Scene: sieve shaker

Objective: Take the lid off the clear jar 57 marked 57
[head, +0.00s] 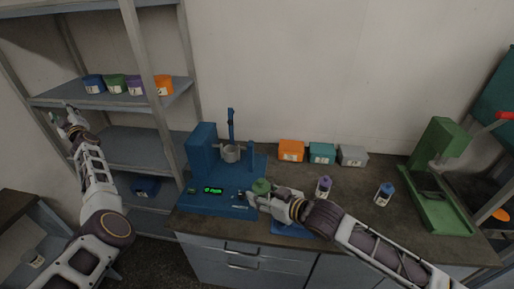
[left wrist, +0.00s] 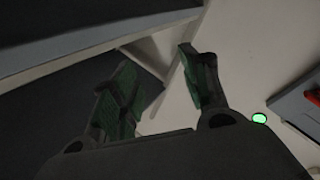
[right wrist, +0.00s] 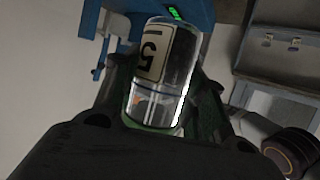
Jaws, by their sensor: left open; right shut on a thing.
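A clear jar with a green lid (head: 261,186) is at my right gripper (head: 268,192), by the front right of the blue machine. In the right wrist view the clear jar (right wrist: 178,75) lies between the two fingers, with its green end towards the palm. Its label shows an upside-down 5; the rest is hard to read. My right gripper is shut on this jar, but I cannot tell whether the fingers press on the lid or the body. My left gripper (head: 68,122) is open and empty beside the shelves; its spread fingers show in the left wrist view (left wrist: 157,75).
Jars with a purple lid (head: 324,182) and a blue lid (head: 386,187) stand on the counter. The blue machine (head: 202,150) is left, a green press (head: 440,175) right. Orange, teal and grey boxes (head: 322,153) line the wall. A blue pad (head: 292,230) lies below my right gripper.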

